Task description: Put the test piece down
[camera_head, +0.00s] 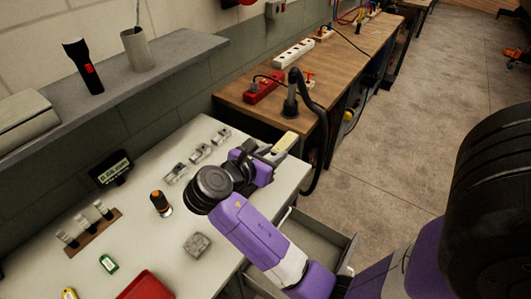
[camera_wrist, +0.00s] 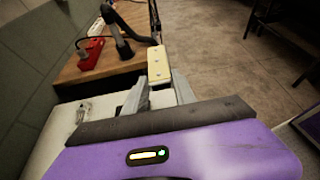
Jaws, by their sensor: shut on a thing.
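The test piece is a pale yellow bar (camera_wrist: 158,62) with small dark dots along its top. My gripper (camera_wrist: 160,84) is shut on its near end, and the bar sticks out beyond the fingers. In the head view the bar (camera_head: 286,142) shows at the tip of my gripper (camera_head: 271,155), near the far right corner of the white table (camera_head: 150,245). It appears raised above the table; the exact gap cannot be told.
Small clear metal fixtures (camera_head: 199,153) stand in a row along the table. An orange-topped tool (camera_head: 160,202), a grey block (camera_head: 197,244) and a red tray (camera_head: 147,287) lie nearer. A wooden bench (camera_head: 252,117) with a black hose adjoins. An open drawer (camera_head: 318,240) sits below.

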